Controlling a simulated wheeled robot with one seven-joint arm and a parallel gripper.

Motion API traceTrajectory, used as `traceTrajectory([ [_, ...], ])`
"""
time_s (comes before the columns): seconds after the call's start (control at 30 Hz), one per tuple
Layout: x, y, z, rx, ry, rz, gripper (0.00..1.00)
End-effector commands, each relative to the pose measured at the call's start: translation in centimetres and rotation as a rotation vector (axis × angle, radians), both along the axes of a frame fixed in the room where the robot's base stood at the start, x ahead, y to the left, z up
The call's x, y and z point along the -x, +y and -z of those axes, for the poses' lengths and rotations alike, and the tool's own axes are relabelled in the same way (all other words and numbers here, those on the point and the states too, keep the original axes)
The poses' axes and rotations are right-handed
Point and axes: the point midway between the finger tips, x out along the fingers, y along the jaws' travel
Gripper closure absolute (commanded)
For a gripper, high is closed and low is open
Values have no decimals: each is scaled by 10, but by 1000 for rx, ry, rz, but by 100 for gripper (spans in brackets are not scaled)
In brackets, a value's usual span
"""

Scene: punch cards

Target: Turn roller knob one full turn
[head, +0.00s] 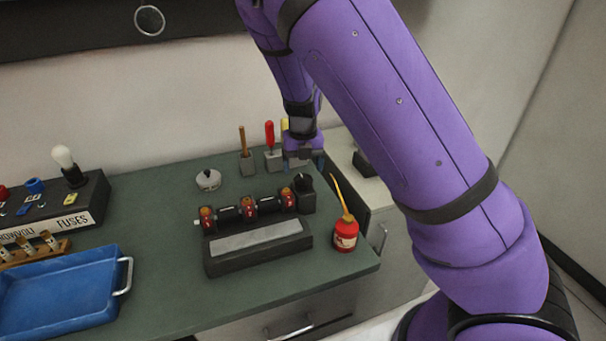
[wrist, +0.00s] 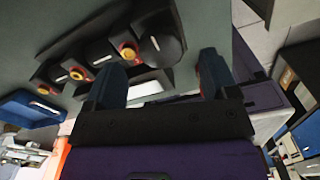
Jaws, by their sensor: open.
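A dark roller device (head: 258,262) with a pale top strip stands on the green bench. Its rollers have red and brass ends. A black round roller knob (head: 304,186) sits at its right end. In the wrist view the knob (wrist: 167,50) shows a small pale mark and lies ahead of the fingers. My gripper (head: 304,161) is behind the device in the head view, above and beyond the knob. In the wrist view my gripper (wrist: 162,76) has its two dark blue fingers well apart with nothing between them. The knob appears apart from the fingers.
A red oil can (head: 345,235) with a yellow spout stands right of the device. Upright tools in blocks (head: 247,162) stand behind it, near my gripper. A round grey object (head: 208,179) is behind left. A blue tray (head: 62,300) and fuse box (head: 85,208) are left.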

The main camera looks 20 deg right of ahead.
Motion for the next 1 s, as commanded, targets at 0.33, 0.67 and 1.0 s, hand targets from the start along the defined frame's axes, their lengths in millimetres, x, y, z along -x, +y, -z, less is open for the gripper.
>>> traceTrajectory([
  [0.33,0,1,-57,0,0,-2,20],
  [0.67,0,0,-69,1,1,0,20],
  [1.0,1,-1,-69,-3,2,-7,20],
])
